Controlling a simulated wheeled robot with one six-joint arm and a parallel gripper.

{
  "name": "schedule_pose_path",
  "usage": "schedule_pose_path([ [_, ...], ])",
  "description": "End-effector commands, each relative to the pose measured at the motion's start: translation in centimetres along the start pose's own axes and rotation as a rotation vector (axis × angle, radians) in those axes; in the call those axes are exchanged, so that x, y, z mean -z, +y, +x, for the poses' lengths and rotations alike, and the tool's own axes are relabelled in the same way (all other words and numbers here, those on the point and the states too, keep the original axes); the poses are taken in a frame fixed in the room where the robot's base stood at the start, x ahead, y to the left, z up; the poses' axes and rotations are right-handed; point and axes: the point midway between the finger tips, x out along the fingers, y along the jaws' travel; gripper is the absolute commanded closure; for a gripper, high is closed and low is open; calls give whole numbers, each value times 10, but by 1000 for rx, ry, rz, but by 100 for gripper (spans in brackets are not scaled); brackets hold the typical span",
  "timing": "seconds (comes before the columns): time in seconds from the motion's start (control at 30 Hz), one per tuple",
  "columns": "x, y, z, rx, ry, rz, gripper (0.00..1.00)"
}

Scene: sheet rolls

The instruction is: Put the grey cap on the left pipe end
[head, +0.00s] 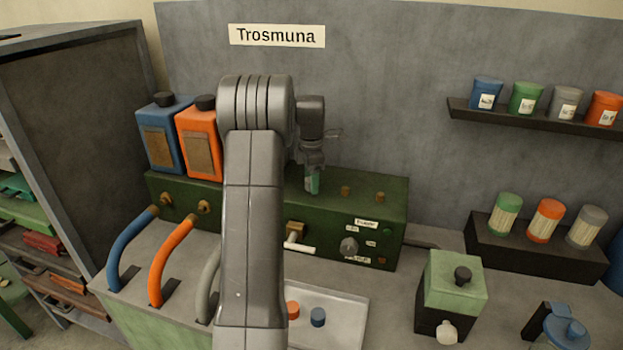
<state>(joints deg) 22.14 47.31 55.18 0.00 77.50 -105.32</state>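My gripper (312,184) points down over the top of the green machine (335,225), at the left of a row of brass pipe ends. A small green patch shows at its fingertips; I cannot tell whether it is a held piece or part of the gripper, nor whether the fingers are open. Two brass pipe ends (345,191) (380,197) stand bare to its right. Any pipe end under or left of the gripper is hidden. An orange cap (292,310) and a blue cap (318,317) lie in the pale tray (350,310). No grey cap is visible; my arm covers part of the tray.
Blue (160,140) and orange (199,145) canisters stand left on the machine. Blue, orange and grey hoses (172,260) curve in front. A green-topped box (453,285) stands right. Cups sit on the wall shelf (540,120), with several labelled containers on a dark block (535,250).

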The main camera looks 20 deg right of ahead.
Motion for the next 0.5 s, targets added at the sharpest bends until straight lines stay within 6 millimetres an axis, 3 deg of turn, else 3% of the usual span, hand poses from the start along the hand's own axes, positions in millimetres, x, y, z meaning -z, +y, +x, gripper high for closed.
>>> schedule_pose_path([
  [0.27,0,1,-10,-3,-1,0,41],
  [0.5,0,1,-58,-5,-1,0,41],
])
